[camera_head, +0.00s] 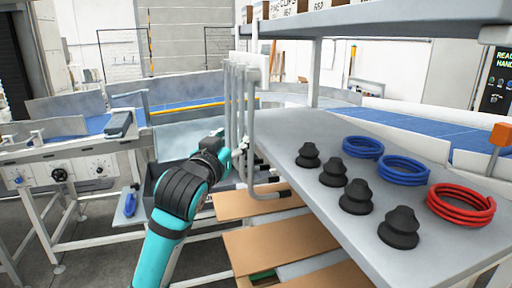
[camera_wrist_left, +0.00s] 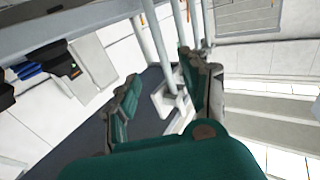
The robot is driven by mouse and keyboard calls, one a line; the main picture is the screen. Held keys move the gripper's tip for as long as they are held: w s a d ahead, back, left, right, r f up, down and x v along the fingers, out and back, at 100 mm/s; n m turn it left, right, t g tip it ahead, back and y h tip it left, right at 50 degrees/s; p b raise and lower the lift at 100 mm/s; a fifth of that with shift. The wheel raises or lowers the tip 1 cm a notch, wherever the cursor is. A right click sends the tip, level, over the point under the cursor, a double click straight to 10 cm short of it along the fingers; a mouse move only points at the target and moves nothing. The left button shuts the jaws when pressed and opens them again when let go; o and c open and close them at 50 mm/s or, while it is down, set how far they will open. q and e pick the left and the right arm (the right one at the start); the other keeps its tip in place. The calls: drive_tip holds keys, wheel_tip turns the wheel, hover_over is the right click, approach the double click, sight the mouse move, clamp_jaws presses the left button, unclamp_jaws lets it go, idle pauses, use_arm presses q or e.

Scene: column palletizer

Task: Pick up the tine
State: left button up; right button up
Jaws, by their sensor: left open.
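Several grey tines (camera_head: 250,120) hang side by side at the left edge of the shelf unit; the nearest is long and bends into a hook at its lower end. My left gripper (camera_head: 238,151) is at the lower part of these tines, partly hidden behind my dark wrist. In the left wrist view, the two green-padded fingers of my left gripper (camera_wrist_left: 165,98) stand apart. Pale tine rods (camera_wrist_left: 149,28) show beyond and between them. I cannot tell whether either finger touches a tine. My right gripper is not in view.
A grey shelf (camera_head: 300,120) to the right carries several black suction cups (camera_head: 356,196), blue hose coils (camera_head: 404,170) and a red coil (camera_head: 461,205). Brown boards (camera_head: 262,246) lie below it. A conveyor (camera_head: 75,150) stands at the left; open floor is at the lower left.

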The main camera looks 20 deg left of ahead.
sight(250, 123)
use_arm(q)
drive_tip(key=w+p, duration=0.4)
drive_tip(key=w, duration=0.6)
drive_tip(key=shift+w, duration=0.25)
drive_tip(key=w+p, duration=0.3)
drive_tip(key=w, duration=0.1)
drive_tip(key=shift+w+r, duration=0.1)
drive_tip(key=shift+w, duration=0.6)
drive_tip(key=shift+s, duration=0.1)
drive_tip(key=shift+c, duration=0.3)
clamp_jaws()
drive_tip(key=shift+f, duration=0.2)
drive_tip(key=shift+r, duration=0.2)
